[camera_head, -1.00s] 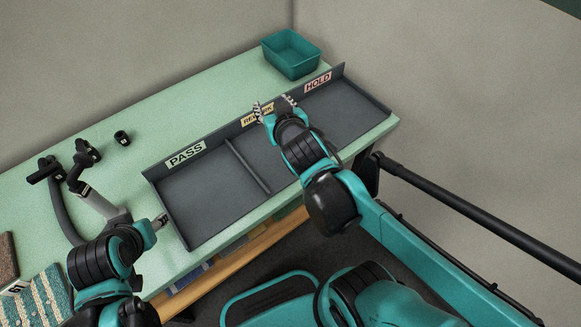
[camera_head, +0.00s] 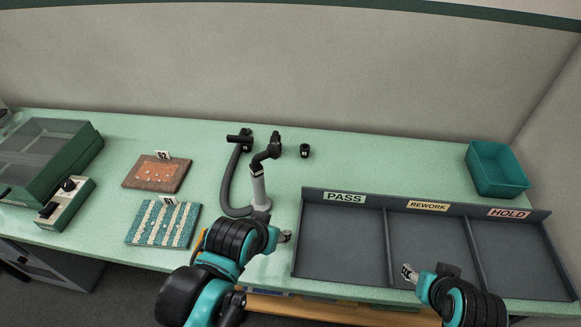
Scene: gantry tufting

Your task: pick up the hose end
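A grey ribbed hose (camera_head: 229,183) lies in a curve on the green table. Its upper end carries a black T-shaped fitting (camera_head: 240,138). The lower end of the hose runs toward the foot of a light grey tube (camera_head: 259,187) with a black bent head (camera_head: 268,151). My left gripper (camera_head: 285,237) is in front of this tube, to its lower right, with no object seen in it; its second finger is hidden. My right gripper (camera_head: 409,272) is over the front of the tray's middle compartment and looks open and empty, though one finger is mostly hidden.
A dark tray (camera_head: 386,250) marked PASS, REWORK and HOLD fills the right. A small black cap (camera_head: 304,150) and a teal bin (camera_head: 496,168) stand behind. Two carpet samples (camera_head: 157,173) (camera_head: 163,222) and a green-lidded case (camera_head: 45,158) are at left.

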